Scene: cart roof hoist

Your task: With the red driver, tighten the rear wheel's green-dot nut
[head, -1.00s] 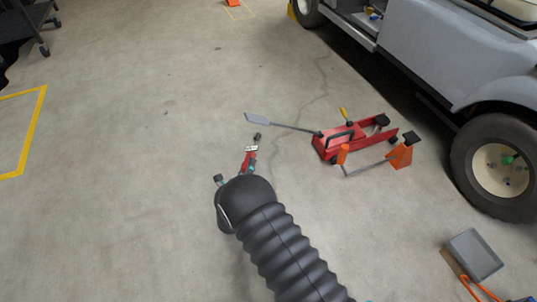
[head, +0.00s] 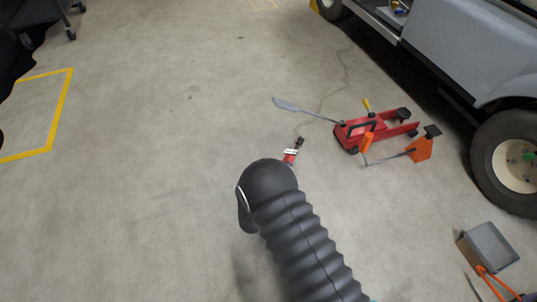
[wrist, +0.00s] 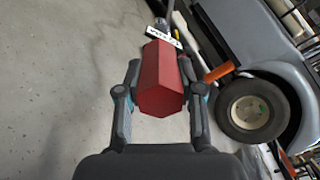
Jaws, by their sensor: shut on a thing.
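The red driver (wrist: 163,80) fills the middle of the wrist view, with a white label near its far end. My gripper (wrist: 160,92) is shut on its red handle, one finger on each side. In the head view the driver (head: 291,157) juts out past my dark arm, which hides the fingers. The rear wheel (head: 494,160), with a cream hub, is at the right edge, well apart from the driver. A green spot (head: 528,155) shows on its hub. The wheel also appears in the wrist view (wrist: 222,112) at right. Single nuts are too small to tell apart.
A red floor jack (head: 355,133) with a long handle and an orange stand (head: 421,150) lie between the driver and the cart (head: 455,50). A grey box (head: 490,246) with orange cable sits at lower right.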

